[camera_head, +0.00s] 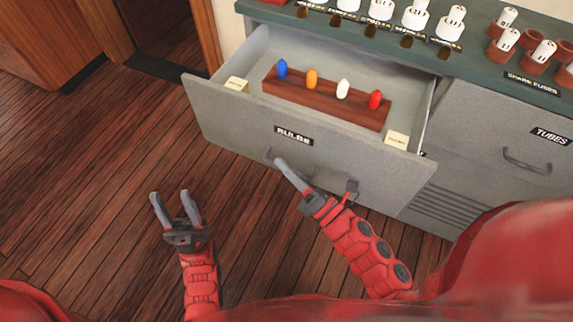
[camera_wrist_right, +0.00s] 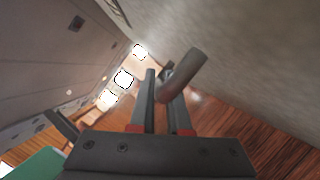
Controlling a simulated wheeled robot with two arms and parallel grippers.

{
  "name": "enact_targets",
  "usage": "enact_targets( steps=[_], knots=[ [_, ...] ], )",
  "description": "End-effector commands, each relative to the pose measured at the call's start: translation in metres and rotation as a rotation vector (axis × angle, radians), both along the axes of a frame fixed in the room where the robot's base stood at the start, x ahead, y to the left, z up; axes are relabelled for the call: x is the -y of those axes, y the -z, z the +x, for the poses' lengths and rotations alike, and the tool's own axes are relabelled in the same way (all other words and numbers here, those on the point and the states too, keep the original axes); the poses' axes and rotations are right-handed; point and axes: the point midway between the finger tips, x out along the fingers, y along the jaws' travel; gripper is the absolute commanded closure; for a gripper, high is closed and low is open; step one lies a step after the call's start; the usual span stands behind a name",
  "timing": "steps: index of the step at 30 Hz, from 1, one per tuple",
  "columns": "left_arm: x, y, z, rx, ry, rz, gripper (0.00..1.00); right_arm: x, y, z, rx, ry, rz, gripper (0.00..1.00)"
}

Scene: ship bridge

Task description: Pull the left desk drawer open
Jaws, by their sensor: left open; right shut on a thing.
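The left desk drawer (camera_head: 233,121), grey with a "BULBS" label, is pulled well out from the desk. Inside it a brown wooden rack (camera_head: 322,108) holds several coloured bulbs. My right gripper (camera_head: 279,163) is at the drawer front, shut on the drawer's handle (camera_head: 268,156). The right wrist view shows the handle (camera_wrist_right: 188,75) as a grey bar between the fingers (camera_wrist_right: 163,100); part of it is hidden by them. My left gripper (camera_head: 171,196) is open and empty above the floor, left of the right arm and apart from the drawer.
The desk's green top (camera_head: 480,72) carries white fuses and brown holders in rows. A second grey drawer labelled "TUBES" (camera_head: 510,130) is closed at the right. Wooden floor (camera_head: 90,170) is clear at the left, by a doorway (camera_head: 165,40).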

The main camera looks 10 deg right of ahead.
Motion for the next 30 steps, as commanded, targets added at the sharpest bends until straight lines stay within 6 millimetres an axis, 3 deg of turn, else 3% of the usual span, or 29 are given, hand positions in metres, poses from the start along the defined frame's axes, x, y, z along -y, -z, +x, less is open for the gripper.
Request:
enact_targets(
  steps=[5, 6, 10, 24, 30],
  knots=[
    [0.0, 0.0, 0.0, 0.0, 0.0, 0.0, 0.5, 0.0, 0.0, 0.0, -0.001, 0.001, 0.0, 1.0],
    [0.0, 0.0, 0.0, 0.0, 0.0, 0.0, 0.5, 0.0, 0.001, 0.0, -0.001, 0.001, 0.0, 0.78],
    [0.0, 0.0, 0.0, 0.0, 0.0, 0.0, 0.5, 0.0, 0.0, 0.0, -0.001, 0.001, 0.0, 0.55],
    [0.0, -0.001, 0.0, 0.0, 0.0, 0.0, 0.5, 0.001, 0.0, 0.0, -0.001, 0.001, 0.0, 0.55],
    [0.0, -0.013, 0.0, 0.0, 0.0, 0.0, 0.5, 0.016, 0.003, -0.016, -0.007, 0.007, 0.0, 0.55]
  ],
)
